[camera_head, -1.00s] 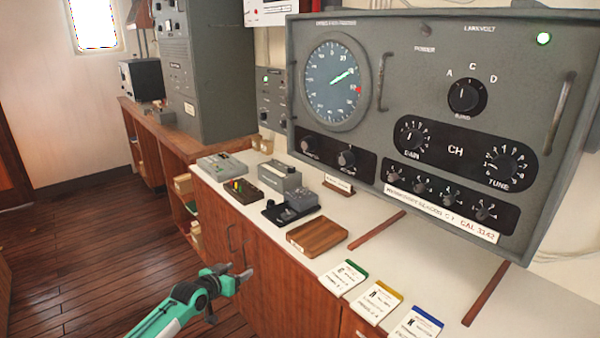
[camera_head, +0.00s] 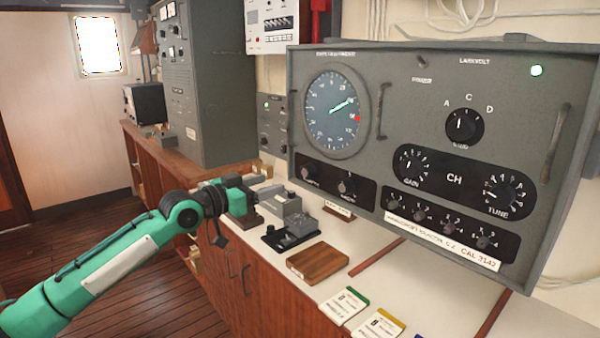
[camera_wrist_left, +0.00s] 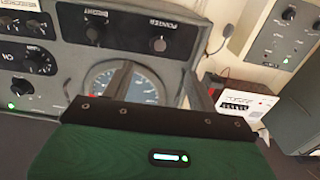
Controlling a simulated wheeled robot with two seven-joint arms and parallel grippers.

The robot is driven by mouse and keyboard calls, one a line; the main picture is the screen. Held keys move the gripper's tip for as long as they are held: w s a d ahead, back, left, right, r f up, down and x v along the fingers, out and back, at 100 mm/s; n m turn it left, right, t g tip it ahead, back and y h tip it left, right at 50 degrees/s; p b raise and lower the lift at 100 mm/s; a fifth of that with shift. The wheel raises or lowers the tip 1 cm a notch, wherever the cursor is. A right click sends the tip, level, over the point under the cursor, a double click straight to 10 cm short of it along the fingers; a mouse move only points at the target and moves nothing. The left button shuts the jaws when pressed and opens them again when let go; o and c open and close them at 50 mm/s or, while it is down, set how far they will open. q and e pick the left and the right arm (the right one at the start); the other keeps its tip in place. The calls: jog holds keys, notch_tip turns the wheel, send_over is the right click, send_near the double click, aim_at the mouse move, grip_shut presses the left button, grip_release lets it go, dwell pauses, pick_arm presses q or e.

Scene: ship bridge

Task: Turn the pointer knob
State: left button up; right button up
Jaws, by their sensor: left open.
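The pointer knob (camera_head: 308,172) is a small black knob at the left of the dark strip below the round dial (camera_head: 336,112) on the large grey console. In the left wrist view the console appears upside down, and the pointer knob (camera_wrist_left: 158,44) shows beside its "POINTER" label with a pale mark on it. My left gripper (camera_head: 264,180) is to the left of the knob in the head view, above the counter. In the wrist view its two fingers (camera_wrist_left: 160,72) are apart, with nothing between them, short of the knob. My right gripper is not in view.
A second black knob (camera_head: 346,185) sits close by on the same strip. Below, a small grey device (camera_head: 291,233), a wooden block (camera_head: 317,262) and label cards (camera_head: 344,305) lie on the white counter. A metal handle (camera_head: 381,110) stands out beside the dial.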

aim_at(305, 173)
pick_arm(q)
jog(key=p+x, duration=0.2)
jog(key=x, duration=0.7)
jog(key=shift+w+d, duration=0.15)
jog(key=shift+w, duration=0.05)
jog(key=shift+w+d, duration=0.5)
jog(key=shift+d, duration=0.05)
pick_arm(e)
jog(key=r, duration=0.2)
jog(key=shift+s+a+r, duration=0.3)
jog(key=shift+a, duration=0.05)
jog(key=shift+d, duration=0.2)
pick_arm(q)
jog(key=shift+f, duration=0.1)
jog(key=c, duration=1)
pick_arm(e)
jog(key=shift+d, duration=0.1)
